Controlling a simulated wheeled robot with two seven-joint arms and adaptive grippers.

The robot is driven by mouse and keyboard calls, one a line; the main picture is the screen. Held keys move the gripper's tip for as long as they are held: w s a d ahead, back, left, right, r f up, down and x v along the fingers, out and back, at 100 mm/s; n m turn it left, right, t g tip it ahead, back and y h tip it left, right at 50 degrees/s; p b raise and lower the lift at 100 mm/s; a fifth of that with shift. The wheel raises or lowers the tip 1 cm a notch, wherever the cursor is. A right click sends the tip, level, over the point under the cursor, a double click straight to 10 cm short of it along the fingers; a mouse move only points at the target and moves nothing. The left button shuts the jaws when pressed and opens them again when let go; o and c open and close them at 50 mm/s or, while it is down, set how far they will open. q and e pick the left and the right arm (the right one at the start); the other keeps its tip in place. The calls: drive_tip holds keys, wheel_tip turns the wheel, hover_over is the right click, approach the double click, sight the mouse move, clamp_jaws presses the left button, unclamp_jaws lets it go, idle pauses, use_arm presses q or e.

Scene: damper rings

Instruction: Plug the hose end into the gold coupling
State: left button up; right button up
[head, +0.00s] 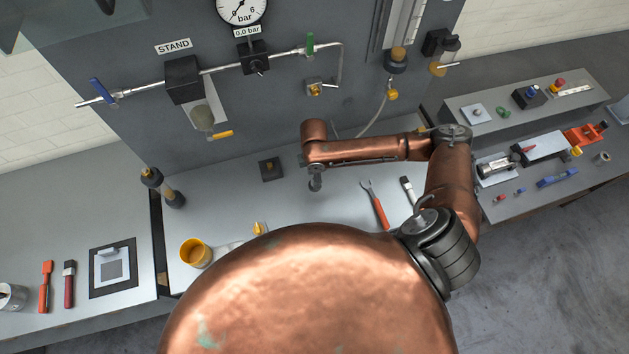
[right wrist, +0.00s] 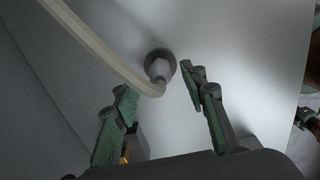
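The gold coupling (head: 315,89) sits on the grey panel, low under the pipe and right of centre. A pale hose (head: 378,116) hangs from a brass fitting at the panel's right and passes behind my right forearm. In the right wrist view the hose (right wrist: 105,55) comes in from the upper left and bends at its pale end (right wrist: 159,72), against a round dark grey piece. My right gripper (right wrist: 156,84) is open, its green-padded fingers on either side of the hose end, with visible gaps. In the head view my arm hides the hose end. My left gripper is not in view.
The panel carries a gauge (head: 241,10) and a pipe with blue and green levers. A yellow cup (head: 195,252), an orange-handled tool (head: 375,206) and a dark square block (head: 270,169) are on the bench. The right side bench holds several small parts.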

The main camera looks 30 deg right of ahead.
drive_tip(key=shift+f, duration=1.1)
drive_tip(key=shift+c, duration=0.7)
clamp_jaws()
